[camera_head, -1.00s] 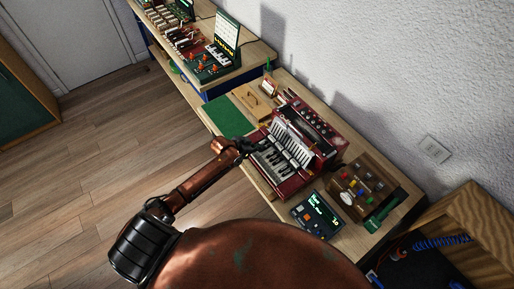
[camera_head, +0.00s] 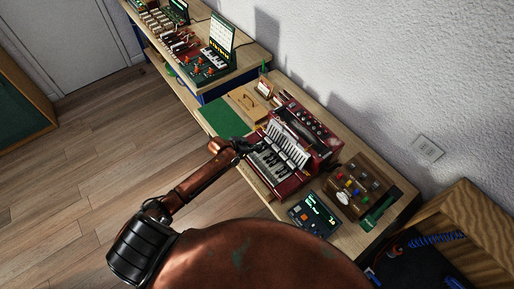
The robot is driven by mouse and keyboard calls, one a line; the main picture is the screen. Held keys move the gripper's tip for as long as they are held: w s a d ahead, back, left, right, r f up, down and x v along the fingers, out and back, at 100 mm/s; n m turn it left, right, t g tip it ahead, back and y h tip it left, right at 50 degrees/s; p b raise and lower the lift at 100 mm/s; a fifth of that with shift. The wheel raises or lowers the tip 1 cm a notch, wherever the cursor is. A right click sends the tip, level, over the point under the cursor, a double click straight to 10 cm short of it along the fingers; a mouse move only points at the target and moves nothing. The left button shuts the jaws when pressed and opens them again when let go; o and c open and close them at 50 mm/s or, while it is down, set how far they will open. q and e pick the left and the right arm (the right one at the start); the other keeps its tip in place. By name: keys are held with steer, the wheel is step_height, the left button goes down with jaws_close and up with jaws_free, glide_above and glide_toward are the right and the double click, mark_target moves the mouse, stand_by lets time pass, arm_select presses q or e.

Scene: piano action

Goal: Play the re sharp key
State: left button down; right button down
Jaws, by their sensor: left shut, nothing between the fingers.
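A small dark red keyboard instrument (camera_head: 318,150) stands on the wooden desk, with a row of white and black keys (camera_head: 271,160) along its front. The single keys are too small to name. My left gripper (camera_head: 258,146) is shut and empty, with its dark fingers at the far left end of the keys. I cannot tell whether the fingertips touch a key or hover just above it. My right gripper is not in view.
A green mat (camera_head: 222,121) and a wooden box (camera_head: 246,103) lie left of the instrument. A small display device (camera_head: 313,214) and a brown box with coloured knobs (camera_head: 357,187) stand right of it. A wall runs behind the desk.

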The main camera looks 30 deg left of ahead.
arm_select(q)
step_height(320, 180, up, 4)
steer(key=p, duration=0.4)
steer(key=shift+r, duration=0.25)
steer(key=b+v, duration=0.1)
steer(key=v, duration=0.8)
steer(key=shift+s+r, duration=0.15)
steer(key=shift+r, duration=0.1)
